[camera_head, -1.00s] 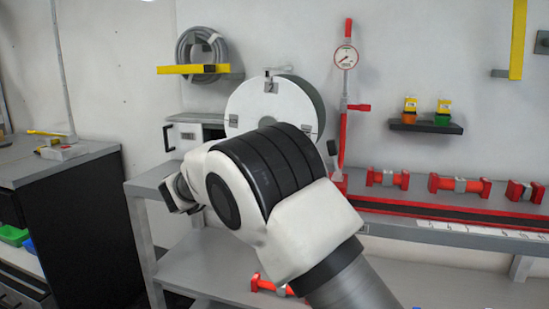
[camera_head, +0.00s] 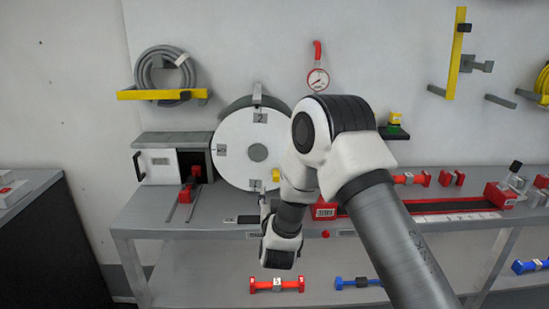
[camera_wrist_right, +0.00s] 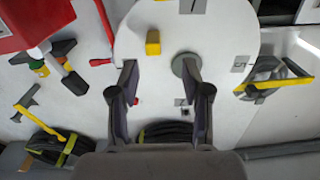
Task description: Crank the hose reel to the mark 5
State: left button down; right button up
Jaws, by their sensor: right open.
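In the right wrist view, which is upside down, the knob (camera_wrist_right: 153,42) shows left of the hub (camera_wrist_right: 186,66). My right gripper (camera_wrist_right: 160,67) is open, fingers pointing at the reel face, with nothing between them. In the head view my wrist largely hides it (camera_head: 266,205). My left gripper is out of view.
A grey bench (camera_head: 150,215) holds the reel and a box with a red part (camera_head: 190,190) at left. A coiled hose (camera_head: 165,72) and a gauge (camera_head: 318,79) are on the wall.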

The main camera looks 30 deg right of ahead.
aim_at(276, 179)
jog(key=x, duration=0.2)
jog(key=p+x, duration=0.1)
jog(key=x, duration=0.2)
jog(key=d+x, duration=0.1)
jog(key=x, duration=0.2)
jog(key=shift+s+r+p, duration=0.25)
jog(key=shift+r+p, duration=0.05)
jog(key=shift+c, duration=0.7)
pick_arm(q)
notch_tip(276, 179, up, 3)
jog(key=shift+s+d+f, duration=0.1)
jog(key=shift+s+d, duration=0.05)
pick_arm(e)
grip_shut()
